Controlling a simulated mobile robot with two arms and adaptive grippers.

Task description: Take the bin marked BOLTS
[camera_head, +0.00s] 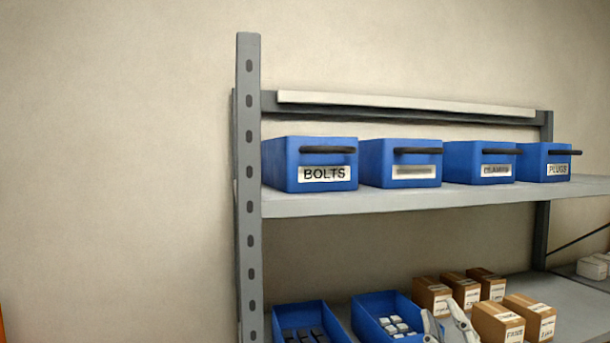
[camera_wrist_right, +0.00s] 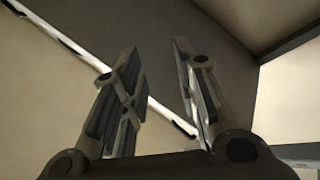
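The BOLTS bin (camera_head: 325,174) is blue with a black handle and a white label. It stands at the left end of the upper shelf, close to the grey upright. My right gripper (camera_head: 447,322) shows at the bottom of the head view, below and to the right of the bin and in front of the lower shelf. In the wrist view the fingers of my right gripper (camera_wrist_right: 156,56) are apart with nothing between them. The BOLTS bin is not recognisable in the wrist view. My left gripper is out of view.
More blue bins stand right of it on the upper shelf (camera_head: 390,202), one marked PLUGS (camera_head: 557,168). The perforated upright (camera_head: 249,240) borders the left side. Open blue bins (camera_head: 306,310) and brown boxes (camera_head: 498,320) occupy the lower level. Left of the rack is bare wall.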

